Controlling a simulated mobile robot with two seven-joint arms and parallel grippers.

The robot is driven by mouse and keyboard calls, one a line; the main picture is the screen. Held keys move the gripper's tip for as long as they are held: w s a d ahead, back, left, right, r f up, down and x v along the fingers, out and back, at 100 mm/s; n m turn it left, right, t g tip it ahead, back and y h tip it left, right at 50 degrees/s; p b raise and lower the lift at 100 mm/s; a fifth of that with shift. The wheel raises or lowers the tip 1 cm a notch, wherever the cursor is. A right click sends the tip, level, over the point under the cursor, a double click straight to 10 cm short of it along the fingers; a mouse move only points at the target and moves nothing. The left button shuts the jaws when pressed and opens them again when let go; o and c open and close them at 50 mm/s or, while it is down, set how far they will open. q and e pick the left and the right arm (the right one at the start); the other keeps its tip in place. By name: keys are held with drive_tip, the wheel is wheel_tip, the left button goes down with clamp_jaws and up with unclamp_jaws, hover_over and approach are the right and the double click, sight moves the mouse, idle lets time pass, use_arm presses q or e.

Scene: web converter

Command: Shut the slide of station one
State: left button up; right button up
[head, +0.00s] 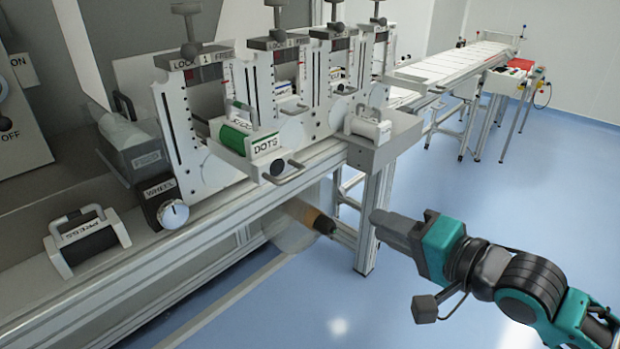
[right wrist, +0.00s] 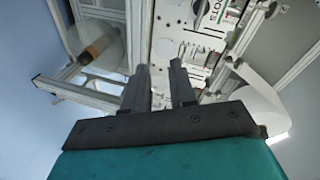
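Station one (head: 175,115) is the nearest upright white frame in the head view, with a "LOCK 1 FREE" plate and a T-handle on top. Its slide (head: 264,173) sticks out from the front of the frame and carries a green roller (head: 238,134) and the label "DOTS". A dark knob and a bar handle (head: 291,172) are at its outer end. My left gripper is out of view.
More stations stand behind; another tray with a white cassette (head: 369,126) juts out on the right. A brown roll (head: 308,215) hangs below the rail.

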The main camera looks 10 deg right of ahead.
drive_tip(key=r, duration=0.2)
drive_tip(key=s+a+r+m+y, duration=0.1)
drive_tip(key=r, duration=0.1)
drive_tip(key=a+r+m, duration=0.1)
drive_tip(key=r, duration=0.1)
drive_tip(key=shift+s+g, duration=0.3)
clamp_jaws()
approach(297, 175)
drive_tip(key=shift+y, duration=0.3)
drive_tip(key=x, duration=0.6)
drive_tip(key=shift+w+a+f, duration=0.15)
drive_tip(key=shift+w+f, duration=0.15)
drive_tip(key=shift+w, duration=0.15)
